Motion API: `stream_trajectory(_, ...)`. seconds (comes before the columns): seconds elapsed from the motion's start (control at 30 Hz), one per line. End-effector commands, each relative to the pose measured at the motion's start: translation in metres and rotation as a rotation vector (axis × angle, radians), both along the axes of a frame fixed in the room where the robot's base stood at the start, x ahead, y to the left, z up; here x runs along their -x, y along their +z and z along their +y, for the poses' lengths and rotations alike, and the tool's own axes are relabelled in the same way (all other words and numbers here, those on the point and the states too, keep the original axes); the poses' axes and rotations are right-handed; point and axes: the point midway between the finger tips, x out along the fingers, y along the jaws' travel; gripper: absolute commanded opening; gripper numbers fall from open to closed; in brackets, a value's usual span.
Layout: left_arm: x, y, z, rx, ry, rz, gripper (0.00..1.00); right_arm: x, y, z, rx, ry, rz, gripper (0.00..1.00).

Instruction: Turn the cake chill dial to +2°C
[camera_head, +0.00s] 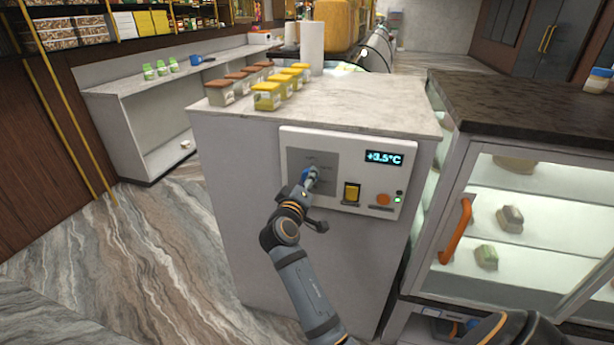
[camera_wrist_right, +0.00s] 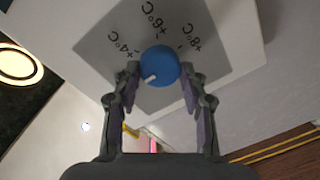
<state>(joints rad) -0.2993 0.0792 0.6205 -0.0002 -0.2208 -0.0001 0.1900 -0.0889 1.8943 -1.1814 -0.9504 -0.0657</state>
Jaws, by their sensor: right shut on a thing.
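The cake chill dial is a round blue knob (camera_wrist_right: 160,65) on a grey square plate (camera_wrist_right: 205,65). The +4, +6 and +8°C marks show there, upside down; other marks are hidden. My right gripper (camera_wrist_right: 159,72) is shut on the knob, one finger on each side; it also shows in the head view (camera_head: 309,178). My left gripper is not in view.
A yellow switch (camera_head: 351,193) and an orange round button (camera_head: 384,199) sit right of the dial. Jars (camera_head: 267,97) with yellow and brown lids stand on the counter (camera_head: 370,100) above. A glass display case with an orange handle (camera_head: 456,232) stands at right.

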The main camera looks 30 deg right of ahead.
Motion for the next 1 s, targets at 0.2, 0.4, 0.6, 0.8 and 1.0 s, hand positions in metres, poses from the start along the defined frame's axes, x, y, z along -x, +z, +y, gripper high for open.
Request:
stream_trajectory(0.2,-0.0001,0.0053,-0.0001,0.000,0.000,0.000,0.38,-0.0005,0.0028,0.0003,0.031,0.002,0.029,0.12)
stream_trajectory(0.4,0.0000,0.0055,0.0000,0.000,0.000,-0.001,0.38,-0.0006,0.0023,0.0003,0.038,0.002,0.036,0.12)
stream_trajectory(0.6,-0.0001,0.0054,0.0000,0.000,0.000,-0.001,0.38,-0.0006,0.0023,0.0003,0.038,0.002,0.036,0.12)
stream_trajectory(0.8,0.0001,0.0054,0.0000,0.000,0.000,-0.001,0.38,-0.0005,0.0018,0.0002,0.036,0.002,0.036,0.63)
stream_trajectory(1.0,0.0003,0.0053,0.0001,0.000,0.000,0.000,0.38,-0.0003,0.0008,0.0002,0.035,0.001,0.037,0.66)
